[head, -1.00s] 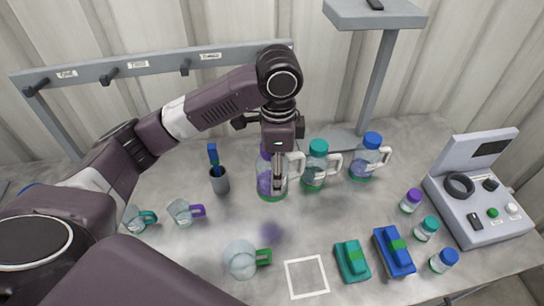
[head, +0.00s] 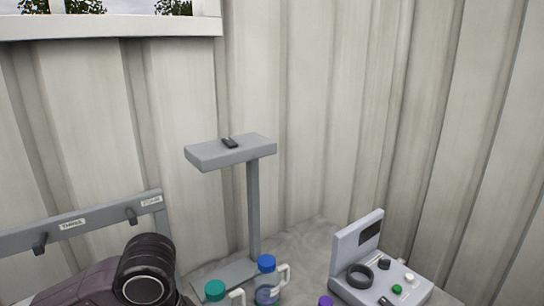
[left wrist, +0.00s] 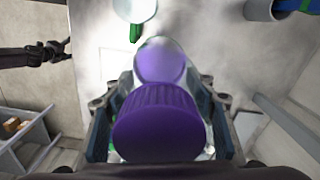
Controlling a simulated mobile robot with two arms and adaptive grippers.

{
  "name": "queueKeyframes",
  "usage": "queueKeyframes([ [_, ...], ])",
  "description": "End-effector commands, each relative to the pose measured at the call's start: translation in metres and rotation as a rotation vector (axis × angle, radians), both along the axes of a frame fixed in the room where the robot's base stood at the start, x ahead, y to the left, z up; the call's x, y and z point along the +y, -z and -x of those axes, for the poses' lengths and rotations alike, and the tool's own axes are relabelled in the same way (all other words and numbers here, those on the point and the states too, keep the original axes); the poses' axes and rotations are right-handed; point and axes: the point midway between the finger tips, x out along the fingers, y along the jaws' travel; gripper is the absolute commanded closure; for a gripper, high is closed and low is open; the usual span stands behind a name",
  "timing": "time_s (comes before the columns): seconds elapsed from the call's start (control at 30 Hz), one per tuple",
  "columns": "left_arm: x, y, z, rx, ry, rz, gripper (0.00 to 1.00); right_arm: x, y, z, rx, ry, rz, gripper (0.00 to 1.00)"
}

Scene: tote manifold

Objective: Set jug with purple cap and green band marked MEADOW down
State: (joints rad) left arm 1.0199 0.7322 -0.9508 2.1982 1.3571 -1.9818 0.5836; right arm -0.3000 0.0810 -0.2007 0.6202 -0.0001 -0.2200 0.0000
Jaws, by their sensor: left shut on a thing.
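The jug's ribbed purple cap (left wrist: 160,122) fills the lower middle of the left wrist view. Clear jug body with a purple tint (left wrist: 160,62) shows just beyond it. My left gripper (left wrist: 158,115) is shut on this jug, with a dark finger on each side. The green band and the MEADOW marking cannot be made out, and the jug's base is hidden, so I cannot tell whether it touches the table. A dark arm end, probably my right gripper (left wrist: 55,50), shows at the left wrist view's left edge.
A teal-capped jug (head: 215,291) and a blue-capped jug (head: 267,282) stand near a grey stand (head: 254,205). A grey control box (head: 372,262) is to their right. A cup with a green handle (left wrist: 135,9) and a grey holder (left wrist: 262,9) show in the wrist view.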

Motion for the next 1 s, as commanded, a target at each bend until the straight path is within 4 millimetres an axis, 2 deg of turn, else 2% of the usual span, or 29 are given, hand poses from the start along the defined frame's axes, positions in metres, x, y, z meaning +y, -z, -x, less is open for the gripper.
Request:
queueKeyframes([
  [0.2, 0.015, 0.004, 0.005, -0.001, -0.369, 0.0, 0.79, -0.001, 0.01, 0.0, 0.0, 0.0, 0.001, 0.28],
  [0.4, 0.023, 0.004, 0.01, 0.0, -0.609, 0.003, 0.79, -0.001, 0.015, 0.0, 0.0, 0.0, 0.001, 0.28],
  [0.6, 0.026, 0.004, 0.011, 0.0, -0.706, 0.003, 0.79, -0.001, 0.016, 0.0, 0.0, 0.001, 0.001, 0.28],
  [1.0, 0.026, 0.003, 0.011, -0.002, -0.711, 0.002, 0.79, -0.001, 0.016, 0.0, 0.0, 0.001, 0.001, 0.28],
])
